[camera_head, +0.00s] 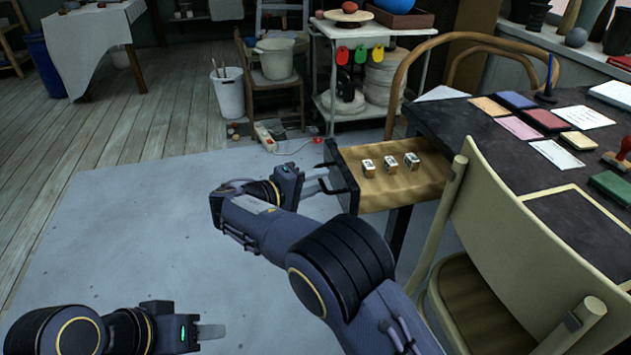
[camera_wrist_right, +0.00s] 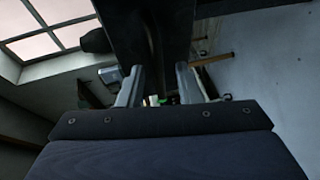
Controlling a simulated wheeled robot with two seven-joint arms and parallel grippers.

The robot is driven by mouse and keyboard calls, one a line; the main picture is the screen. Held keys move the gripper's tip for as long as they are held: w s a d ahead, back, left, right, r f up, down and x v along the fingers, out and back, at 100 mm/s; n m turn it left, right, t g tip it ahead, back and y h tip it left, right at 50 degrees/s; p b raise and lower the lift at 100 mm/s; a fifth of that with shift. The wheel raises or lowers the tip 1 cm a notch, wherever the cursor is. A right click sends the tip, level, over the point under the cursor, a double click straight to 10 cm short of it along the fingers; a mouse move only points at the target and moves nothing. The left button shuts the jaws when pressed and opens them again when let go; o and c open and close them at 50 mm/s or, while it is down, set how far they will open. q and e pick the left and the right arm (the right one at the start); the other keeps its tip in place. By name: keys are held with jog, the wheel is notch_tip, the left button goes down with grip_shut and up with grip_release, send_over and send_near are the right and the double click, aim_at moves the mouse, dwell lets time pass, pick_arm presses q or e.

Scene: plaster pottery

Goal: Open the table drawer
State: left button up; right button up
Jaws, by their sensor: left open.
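The table drawer (camera_head: 405,199) is pulled out from the dark table (camera_head: 445,112) in the head view. Its wooden inside shows, with small boxes (camera_head: 391,165) lying in it. Its dark front with the handle (camera_head: 338,177) faces left. My right gripper (camera_head: 322,184) is at that front, close to the handle. In the right wrist view its two fingers (camera_wrist_right: 160,90) stand apart, with a dark panel just beyond them; whether they touch the handle is unclear. My left gripper (camera_head: 211,332) is open and empty, low at the left, away from the table.
A cream chair (camera_head: 520,230) stands close to the drawer's right side, in front of the table. A wooden chair back (camera_head: 460,50) is behind it. A shelf cart (camera_head: 325,75) stands at the back.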

jog(key=p+v, duration=0.2)
jog(key=v, duration=0.5)
jog(key=shift+s+a, duration=0.25)
jog(key=shift+a, duration=0.05)
jog(key=shift+r, duration=0.1)
